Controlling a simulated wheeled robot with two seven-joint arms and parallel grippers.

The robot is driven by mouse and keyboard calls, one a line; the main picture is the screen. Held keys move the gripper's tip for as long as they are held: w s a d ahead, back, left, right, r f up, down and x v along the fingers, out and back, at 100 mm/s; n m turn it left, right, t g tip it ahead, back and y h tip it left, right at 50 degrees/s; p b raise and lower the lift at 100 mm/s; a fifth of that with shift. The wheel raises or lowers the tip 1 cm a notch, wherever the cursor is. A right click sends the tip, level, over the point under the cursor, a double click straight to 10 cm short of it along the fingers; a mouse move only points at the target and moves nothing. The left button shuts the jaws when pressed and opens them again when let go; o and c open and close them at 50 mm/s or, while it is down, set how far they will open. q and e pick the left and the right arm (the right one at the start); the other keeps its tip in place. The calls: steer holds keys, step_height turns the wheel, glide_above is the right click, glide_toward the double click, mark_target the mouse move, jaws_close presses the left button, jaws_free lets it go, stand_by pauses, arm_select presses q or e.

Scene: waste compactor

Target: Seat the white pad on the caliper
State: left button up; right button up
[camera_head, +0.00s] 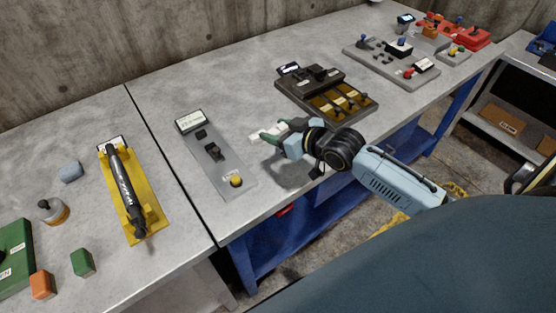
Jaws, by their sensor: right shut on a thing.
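My right gripper (277,134) reaches in from the right over the near workbench. It is shut on the white pad (260,137), which sticks out to the left of the fingers. The pad is held to the right of a grey plate (222,178). The pad is apart from the dark part. The fingers partly hide the pad's right end. My left gripper is not in view.
A yellow tray (145,205) with a black cylinder lies left of the bench seam. A dark fixture with yellow bays (345,102) stands behind my right gripper. Green (82,263) and orange (41,285) blocks lie at the lower left.

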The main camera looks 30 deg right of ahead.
glide_above(278, 162)
step_height(278, 162, down, 5)
steer(key=shift+w+b, duration=0.1)
steer(key=shift+b, duration=0.3)
step_height(278, 162, down, 4)
steer(key=shift+f, duration=0.25)
steer(key=shift+f, duration=0.15)
steer(key=o, duration=1)
steer(key=shift+b, duration=0.3)
